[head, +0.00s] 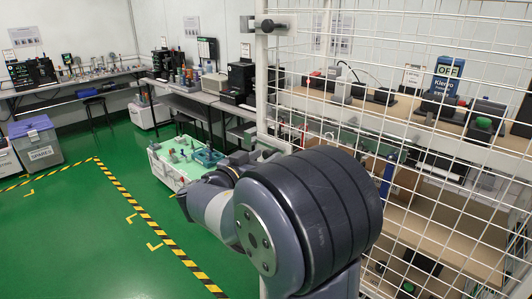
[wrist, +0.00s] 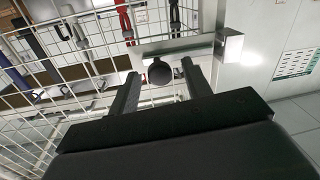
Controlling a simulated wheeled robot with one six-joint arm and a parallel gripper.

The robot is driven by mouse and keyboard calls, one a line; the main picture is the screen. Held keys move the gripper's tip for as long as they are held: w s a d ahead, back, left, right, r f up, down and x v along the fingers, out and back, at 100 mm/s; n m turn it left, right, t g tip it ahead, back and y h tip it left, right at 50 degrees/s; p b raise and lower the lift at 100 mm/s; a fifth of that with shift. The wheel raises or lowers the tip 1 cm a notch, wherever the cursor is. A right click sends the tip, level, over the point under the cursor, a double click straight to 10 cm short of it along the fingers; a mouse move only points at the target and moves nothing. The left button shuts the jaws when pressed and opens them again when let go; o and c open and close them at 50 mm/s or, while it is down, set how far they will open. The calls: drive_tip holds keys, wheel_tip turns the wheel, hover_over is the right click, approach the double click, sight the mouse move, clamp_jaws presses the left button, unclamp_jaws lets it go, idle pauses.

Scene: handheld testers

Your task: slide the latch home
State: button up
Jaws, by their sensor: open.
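The latch shows in the wrist view as a pale metal plate (wrist: 190,46) with a round black knob (wrist: 159,73) on the mesh gate's edge. A bright metal block (wrist: 231,43) sits right of the plate; I cannot tell whether the bolt enters it. My gripper (wrist: 161,77) is open, its two dark fingers either side of the knob. The knob looks clear of both fingers, but its depth between them is unclear. In the head view my arm hides the gripper; a black knob on a metal fitting (head: 267,25) shows high on the gate post, and I cannot tell if it is the same latch.
The white mesh gate (head: 420,130) fills the right of the head view, with shelves of testers (head: 440,105) behind it. A white cart (head: 170,170) stands beyond my arm. The green floor (head: 80,240) at left is open. A pale wall or cabinet (wrist: 292,35) is right of the latch.

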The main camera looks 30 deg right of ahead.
drive_tip(key=shift+x, duration=0.75)
drive_tip(key=shift+c, duration=0.4)
clamp_jaws()
